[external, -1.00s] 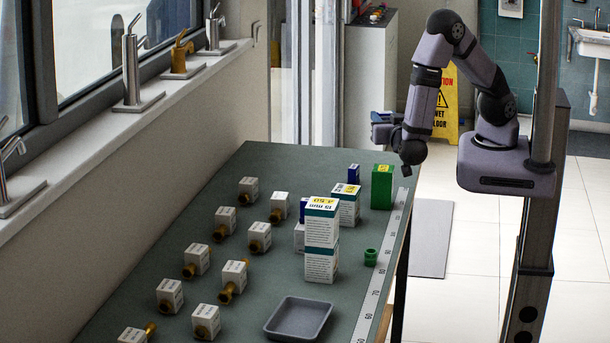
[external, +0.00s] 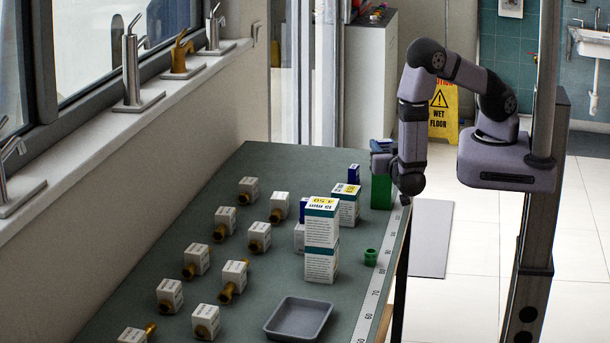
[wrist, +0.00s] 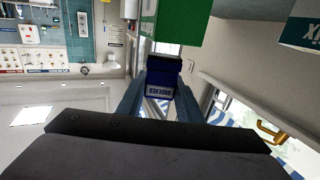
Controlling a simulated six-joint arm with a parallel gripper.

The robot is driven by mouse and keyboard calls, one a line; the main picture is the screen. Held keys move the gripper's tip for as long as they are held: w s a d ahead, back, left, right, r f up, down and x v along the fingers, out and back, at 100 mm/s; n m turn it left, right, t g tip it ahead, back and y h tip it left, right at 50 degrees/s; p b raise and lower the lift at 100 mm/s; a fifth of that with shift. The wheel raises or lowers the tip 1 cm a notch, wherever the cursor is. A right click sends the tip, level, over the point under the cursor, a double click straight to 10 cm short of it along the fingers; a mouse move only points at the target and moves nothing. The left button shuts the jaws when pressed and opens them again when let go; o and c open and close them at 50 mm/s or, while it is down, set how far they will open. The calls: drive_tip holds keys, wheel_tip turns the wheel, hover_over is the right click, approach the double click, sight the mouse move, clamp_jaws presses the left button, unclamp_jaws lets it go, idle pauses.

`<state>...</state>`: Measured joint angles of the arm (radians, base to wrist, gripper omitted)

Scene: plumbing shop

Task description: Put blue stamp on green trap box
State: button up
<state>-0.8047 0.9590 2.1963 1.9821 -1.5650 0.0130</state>
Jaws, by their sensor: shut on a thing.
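The blue stamp (wrist: 161,72), a small dark blue block with a lettered pale band, is between the fingers of my gripper (wrist: 158,95) in the wrist view. My gripper (external: 381,150) is shut on it and shows in the external view at the table's far right, where a bit of blue shows between the fingers. The green trap box (external: 381,193) stands upright on the table just below the gripper, which hides its top. In the wrist view the green box (wrist: 178,18) is at the top edge, close to the stamp; a narrow gap shows between them.
A small blue box (external: 353,173) stands left of the green box. White-and-teal cartons (external: 322,240) stand nearer, stacked two high. A green ring-like part (external: 370,257) and a grey tray (external: 298,318) lie in front. White blocks with brass fittings (external: 232,275) fill the left side.

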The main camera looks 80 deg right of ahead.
drive_tip(key=shift+f, duration=0.75)
drive_tip(key=shift+f, duration=0.15)
drive_tip(key=o, duration=1)
drive_tip(key=shift+o, duration=0.2)
drive_tip(key=shift+r, duration=0.25)
drive_tip(key=b+v, duration=0.5)
drive_tip(key=v, duration=0.7)
drive_tip(key=shift+f, duration=0.1)
